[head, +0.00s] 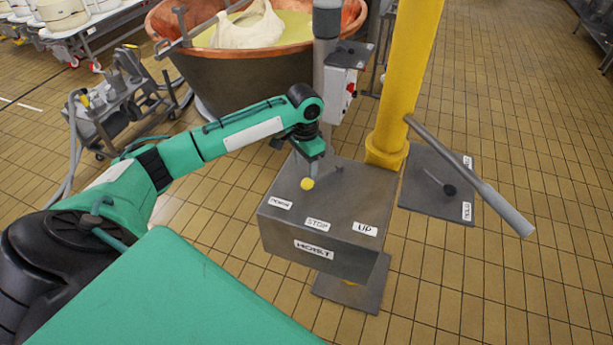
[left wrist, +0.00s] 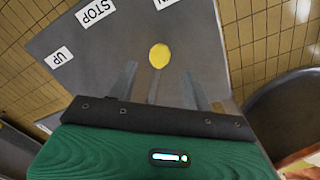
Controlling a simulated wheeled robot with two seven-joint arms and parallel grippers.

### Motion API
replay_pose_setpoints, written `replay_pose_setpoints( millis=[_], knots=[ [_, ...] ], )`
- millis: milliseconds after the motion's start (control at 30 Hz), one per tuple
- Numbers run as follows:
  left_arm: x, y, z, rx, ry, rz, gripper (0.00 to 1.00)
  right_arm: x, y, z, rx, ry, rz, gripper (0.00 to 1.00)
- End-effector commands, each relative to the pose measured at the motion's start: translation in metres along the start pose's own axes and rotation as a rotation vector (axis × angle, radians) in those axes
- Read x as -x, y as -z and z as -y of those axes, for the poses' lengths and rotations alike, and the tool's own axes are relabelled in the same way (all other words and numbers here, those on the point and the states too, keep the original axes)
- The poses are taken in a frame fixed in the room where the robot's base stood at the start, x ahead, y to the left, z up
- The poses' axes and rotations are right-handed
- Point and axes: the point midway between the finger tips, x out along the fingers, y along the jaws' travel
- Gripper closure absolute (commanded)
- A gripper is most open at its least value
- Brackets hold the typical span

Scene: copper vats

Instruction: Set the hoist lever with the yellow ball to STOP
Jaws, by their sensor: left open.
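The grey hoist box (head: 318,245) carries the labels DOWN (head: 280,203), STOP (head: 317,224) and UP (head: 365,229) on its top. The lever's yellow ball (head: 307,183) lies on the DOWN side, left of the STOP label's line. The ball also shows in the left wrist view (left wrist: 159,54), with the STOP label (left wrist: 95,12) up and to its left. My left gripper (head: 311,168) is open above the box, close behind the ball. In the left wrist view its fingers (left wrist: 160,85) straddle the ball's line; contact cannot be told. The right gripper is out of view.
A yellow post (head: 408,75) stands behind the box. A long grey bar (head: 470,175) slants over a side plate (head: 430,205) with a black-knobbed lever (head: 449,190). A copper vat (head: 260,75) stands behind.

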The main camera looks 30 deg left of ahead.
Motion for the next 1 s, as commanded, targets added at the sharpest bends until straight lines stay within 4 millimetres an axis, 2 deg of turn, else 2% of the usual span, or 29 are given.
replay_pose_setpoints(
  millis=[33,200,333,500,767,1000],
  knots=[
    [-0.009,-0.001,-0.001,0.0,-0.003,0.004,0.5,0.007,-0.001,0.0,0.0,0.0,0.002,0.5],
    [-0.041,-0.001,-0.001,0.0,-0.001,0.004,0.5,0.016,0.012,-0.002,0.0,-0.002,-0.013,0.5],
    [-0.058,0.0,-0.001,0.0,-0.001,0.0,0.5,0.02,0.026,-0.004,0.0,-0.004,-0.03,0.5],
    [-0.069,0.0,0.0,0.0,0.0,0.0,0.5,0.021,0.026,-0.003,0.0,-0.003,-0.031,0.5],
    [-0.07,0.0,0.0,-0.001,0.001,-0.001,0.5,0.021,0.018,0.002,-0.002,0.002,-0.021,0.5],
    [-0.07,0.0,0.0,0.0,0.001,-0.001,0.95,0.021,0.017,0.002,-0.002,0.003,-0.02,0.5]
  ],
)
